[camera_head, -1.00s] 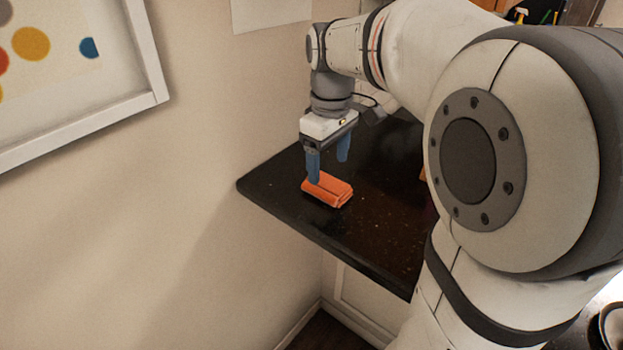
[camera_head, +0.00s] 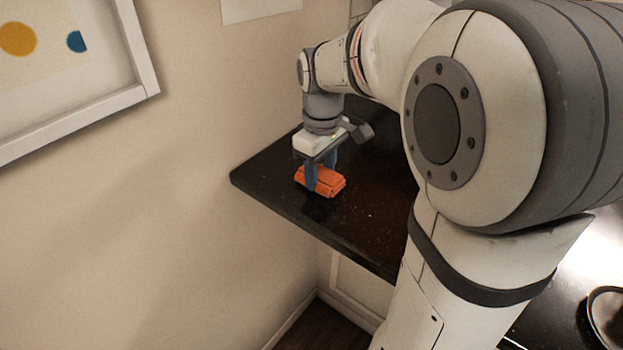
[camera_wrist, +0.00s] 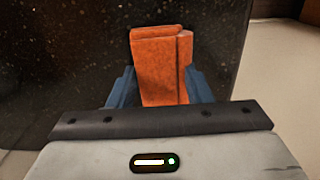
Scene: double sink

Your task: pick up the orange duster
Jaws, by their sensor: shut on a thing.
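The orange duster (camera_head: 328,182) is a small ridged block near the left end of the black countertop. My gripper (camera_head: 322,178) points down over it, with its blue fingers on either side of the duster. In the wrist view the duster (camera_wrist: 161,62) stands out between the two blue fingers, and my gripper (camera_wrist: 160,88) is shut on it. The part of the duster nearest the palm is hidden by the gripper body. I cannot tell whether the duster is touching the counter or just above it.
The dark speckled countertop (camera_head: 345,228) ends in a free edge at the front and left. A beige wall (camera_head: 190,190) with a framed picture (camera_head: 140,55) stands close on the left. A dark round object (camera_head: 605,315) is partly visible at the lower right.

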